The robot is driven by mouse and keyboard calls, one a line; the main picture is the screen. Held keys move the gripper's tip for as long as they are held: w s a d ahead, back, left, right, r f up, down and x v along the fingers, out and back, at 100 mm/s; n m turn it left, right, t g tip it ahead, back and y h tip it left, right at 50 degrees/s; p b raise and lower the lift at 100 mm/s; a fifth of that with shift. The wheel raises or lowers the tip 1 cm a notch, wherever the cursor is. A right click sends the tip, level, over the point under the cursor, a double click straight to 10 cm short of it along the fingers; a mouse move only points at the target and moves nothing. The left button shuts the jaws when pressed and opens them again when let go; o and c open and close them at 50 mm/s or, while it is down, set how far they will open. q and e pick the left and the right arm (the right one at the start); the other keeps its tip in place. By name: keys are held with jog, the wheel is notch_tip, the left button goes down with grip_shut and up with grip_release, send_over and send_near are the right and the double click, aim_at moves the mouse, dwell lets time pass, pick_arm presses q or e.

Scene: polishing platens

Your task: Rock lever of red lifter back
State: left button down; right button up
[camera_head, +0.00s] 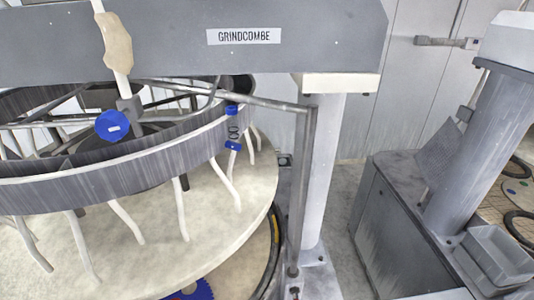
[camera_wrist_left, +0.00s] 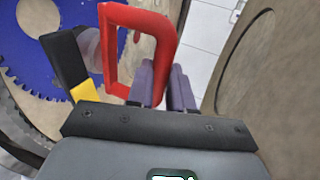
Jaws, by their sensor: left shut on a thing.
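The red lifter (camera_wrist_left: 165,40) shows in the left wrist view as a red, frame-shaped handle at the top middle. My left gripper (camera_wrist_left: 162,85) has its two grey-purple fingers shut on the near right bar of this handle. A black bar with a yellow end, which looks like the lever (camera_wrist_left: 68,62), stands just left of the handle, apart from the fingers. The lifter's underside is mostly hidden. Neither the lifter nor either gripper shows in the head view.
A blue toothed disc (camera_wrist_left: 40,55) lies on a tan surface beyond the lever; a blue toothed edge (camera_head: 192,291) shows in the head view. A large brown round surface (camera_wrist_left: 275,80) stands close on the right. A grey post (camera_head: 323,170) and raised ring (camera_head: 90,175) flank the pale platen (camera_head: 235,210).

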pick_arm(q)
jog(key=s+d, duration=0.5)
jog(key=s, duration=0.5)
jog(key=s+d, duration=0.5)
jog(key=s, duration=0.6)
jog(key=shift+d, duration=0.25)
dwell(2.4)
jog(key=shift+r, duration=0.1)
dwell(0.4)
